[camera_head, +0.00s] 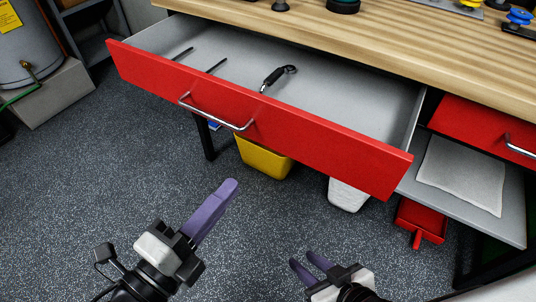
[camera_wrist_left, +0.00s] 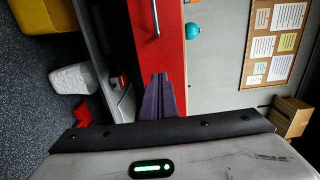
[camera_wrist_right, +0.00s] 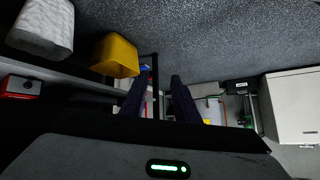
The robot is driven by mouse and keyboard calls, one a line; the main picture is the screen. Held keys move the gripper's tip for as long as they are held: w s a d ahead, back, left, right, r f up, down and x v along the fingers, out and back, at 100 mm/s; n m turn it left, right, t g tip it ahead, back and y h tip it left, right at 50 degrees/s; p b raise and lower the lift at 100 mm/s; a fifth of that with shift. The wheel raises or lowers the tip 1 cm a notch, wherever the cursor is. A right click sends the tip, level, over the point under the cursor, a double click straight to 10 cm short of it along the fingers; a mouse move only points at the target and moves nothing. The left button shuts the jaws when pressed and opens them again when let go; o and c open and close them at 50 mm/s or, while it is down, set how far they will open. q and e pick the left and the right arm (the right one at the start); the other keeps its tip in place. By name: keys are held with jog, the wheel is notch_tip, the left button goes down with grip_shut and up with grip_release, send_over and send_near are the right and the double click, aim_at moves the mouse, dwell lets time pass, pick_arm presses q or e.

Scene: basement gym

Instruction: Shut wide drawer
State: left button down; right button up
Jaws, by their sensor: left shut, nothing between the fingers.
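The wide drawer (camera_head: 290,125) has a red front and a grey inside, and it stands pulled out from under the wooden bench top. Its silver bar handle (camera_head: 215,116) is on the front. A wrench and thin dark tools lie inside. My left gripper (camera_head: 229,186) is shut and empty, in front of and below the drawer front, apart from it. In the left wrist view the purple fingers (camera_wrist_left: 159,80) point at the red front (camera_wrist_left: 170,50). My right gripper (camera_head: 303,262) has its fingers apart and is empty, low and farther from the drawer.
The wooden bench top (camera_head: 400,40) holds several small items. A yellow bin (camera_head: 262,158) and a white bin (camera_head: 347,194) stand below the drawer. A second red drawer (camera_head: 480,128) and a grey shelf with a pale cloth (camera_head: 462,172) are at right. The speckled floor at left is clear.

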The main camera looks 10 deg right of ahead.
aim_at(278, 132)
pick_arm(q)
jog(key=b+x, duration=0.2)
jog(key=x, duration=1.2)
